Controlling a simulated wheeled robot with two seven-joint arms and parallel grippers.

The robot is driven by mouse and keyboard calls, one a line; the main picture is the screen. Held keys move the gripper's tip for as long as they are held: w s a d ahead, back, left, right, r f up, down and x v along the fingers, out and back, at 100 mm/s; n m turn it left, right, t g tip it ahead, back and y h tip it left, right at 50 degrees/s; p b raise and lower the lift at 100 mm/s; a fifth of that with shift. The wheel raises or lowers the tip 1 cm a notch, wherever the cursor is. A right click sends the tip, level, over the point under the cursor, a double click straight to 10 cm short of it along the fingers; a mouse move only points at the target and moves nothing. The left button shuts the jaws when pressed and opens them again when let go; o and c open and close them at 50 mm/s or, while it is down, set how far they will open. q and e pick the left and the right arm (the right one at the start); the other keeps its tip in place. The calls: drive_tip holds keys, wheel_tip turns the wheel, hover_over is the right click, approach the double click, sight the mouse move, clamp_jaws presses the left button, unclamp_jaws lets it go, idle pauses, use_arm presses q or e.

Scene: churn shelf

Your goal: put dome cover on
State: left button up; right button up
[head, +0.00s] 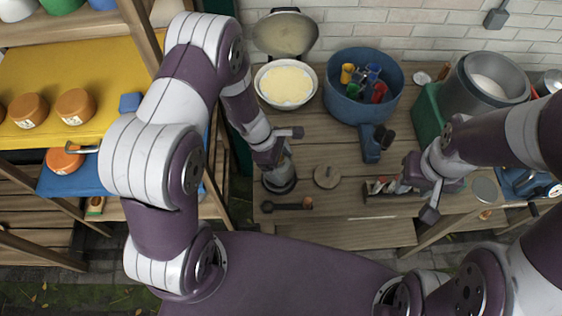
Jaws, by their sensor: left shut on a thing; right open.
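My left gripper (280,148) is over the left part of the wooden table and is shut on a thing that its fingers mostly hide. Directly below it is a greyish, cylinder-like piece with a dark round bottom (280,184); this may be the dome cover, but its shape is not clear. A small round wooden disc (327,176) with a small mark or knob at its middle lies just to the right, apart from it. My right gripper (422,190) is open and empty over the right part of the table, beside a small rack of items (385,188).
A dark-handled tool (287,206) lies near the table's front edge. Behind are a white pan of pale yellow stuff (286,83) with a raised lid, a blue pot (361,90) of colourful items and a metal pot (484,85). A shelf with orange-brown pots (76,104) stands left.

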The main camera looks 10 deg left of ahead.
use_arm(q)
drive_tip(key=shift+f+b, duration=0.8)
drive_tip(key=shift+f, duration=0.1)
drive_tip(key=o, duration=1.4)
drive_tip(key=shift+r, duration=0.1)
wheel_tip(320, 180, up, 8)
drive_tip(key=p, duration=0.7)
